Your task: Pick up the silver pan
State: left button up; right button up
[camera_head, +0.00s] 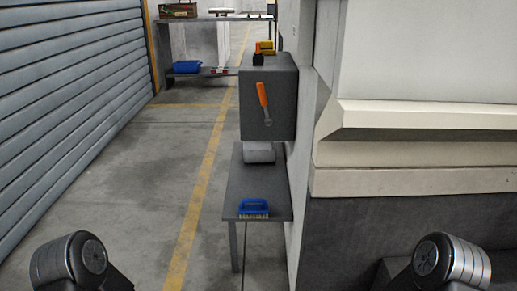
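I cannot make out a clear silver pan in the head view. A small pale grey object (259,153) stands on the narrow grey table (243,183), below a dark box; I cannot tell what it is. A pale flat item (221,11) lies on top of the far shelf and is too small to identify. Only rounded metal parts of my two arms show at the lower left and lower right corners. Neither gripper is in view.
A blue brush (253,208) lies at the table's near edge. An orange-handled tool (263,97) is on the dark box's (283,92) front. The far shelf (237,71) holds a blue bin (186,67) and a crate (178,10). Walls stand right, a shutter (60,95) left; floor between is clear.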

aim_at(258, 146)
jog(key=j+u, duration=0.1)
jog(key=u, duration=1.7)
jog(key=i+l+z, duration=0.2)
jog(key=i, duration=0.35)
jog(key=i+j+z, duration=0.2)
jog(key=i, duration=0.35)
jog(key=i+z, duration=0.2)
jog(key=i, duration=0.35)
jog(key=i+j+z, duration=0.2)
jog(key=i, duration=0.35)
jog(key=i+j+z, duration=0.15)
jog(key=i, duration=0.35)
jog(key=i+l+z, duration=0.3)
jog(key=i+z, duration=0.15)
jog(key=i, duration=1)
jog(key=i+j+z, duration=0.2)
jog(key=i+z, duration=0.2)
jog(key=i, duration=1.05)
jog(key=z, duration=4.25)
